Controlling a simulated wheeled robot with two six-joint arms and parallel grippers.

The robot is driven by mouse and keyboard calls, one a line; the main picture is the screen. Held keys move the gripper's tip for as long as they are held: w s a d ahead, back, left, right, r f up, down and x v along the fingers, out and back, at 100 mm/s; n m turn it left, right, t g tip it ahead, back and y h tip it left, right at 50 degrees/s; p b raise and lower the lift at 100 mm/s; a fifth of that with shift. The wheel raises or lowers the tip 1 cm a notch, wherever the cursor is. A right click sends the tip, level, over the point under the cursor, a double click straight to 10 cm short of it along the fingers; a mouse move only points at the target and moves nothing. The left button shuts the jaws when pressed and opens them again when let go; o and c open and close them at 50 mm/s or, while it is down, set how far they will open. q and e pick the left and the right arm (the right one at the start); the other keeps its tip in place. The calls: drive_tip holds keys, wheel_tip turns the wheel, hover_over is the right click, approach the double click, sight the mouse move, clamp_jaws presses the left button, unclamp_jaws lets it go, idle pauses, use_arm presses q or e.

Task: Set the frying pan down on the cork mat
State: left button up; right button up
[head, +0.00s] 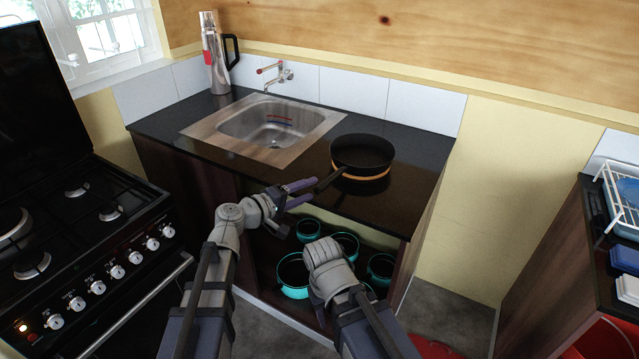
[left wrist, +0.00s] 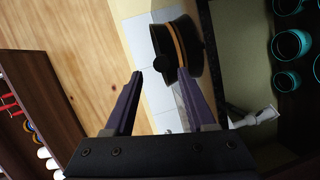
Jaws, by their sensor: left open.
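The black frying pan (head: 362,152) sits level over the round cork mat (head: 362,177) near the counter's right front edge and appears to rest on it. Its handle points down-left toward my left gripper (head: 315,189). In the left wrist view the pan (left wrist: 190,62) shows side-on beside the orange-brown edge of the mat (left wrist: 175,42). The dark handle end lies between and beyond the spread fingers of my left gripper (left wrist: 160,74), which is open.
A steel sink (head: 270,125) is left of the pan, with a tap (head: 277,75) and a flask (head: 215,60) behind. Several teal pots (head: 293,275) stand on the shelf below the dark counter (head: 400,205). A stove (head: 90,215) is at left, a dish rack (head: 620,195) at right.

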use_arm(q)
drive_tip(key=shift+p+v, duration=0.3)
drive_tip(key=shift+v, duration=2)
drive_tip(key=shift+f, duration=0.1)
